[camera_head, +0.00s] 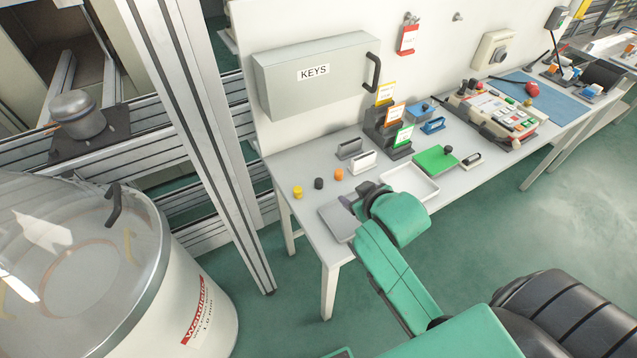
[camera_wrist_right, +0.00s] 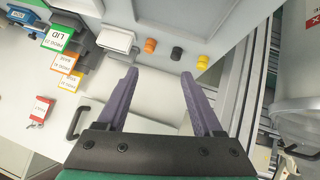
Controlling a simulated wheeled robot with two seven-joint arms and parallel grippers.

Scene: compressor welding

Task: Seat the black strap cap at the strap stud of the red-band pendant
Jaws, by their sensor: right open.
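The black strap cap (camera_head: 319,183) stands on the near left part of the table, between a yellow cap (camera_head: 298,192) and an orange cap (camera_head: 339,174). In the right wrist view the black cap (camera_wrist_right: 176,53) is ahead of the fingertips, again between the other two. My right gripper (camera_head: 350,203) is to the right of the caps in the head view, over a flat grey plate. In the wrist view its fingers (camera_wrist_right: 159,72) are apart and empty. My left gripper is out of view.
The grey KEYS box (camera_head: 315,75) hangs on the wall behind the caps. Card holders with yellow, orange and green cards (camera_head: 403,136), a white tray (camera_head: 409,183) and a green pad (camera_head: 435,160) stand to the right. A metal post (camera_head: 205,130) rises left of the table.

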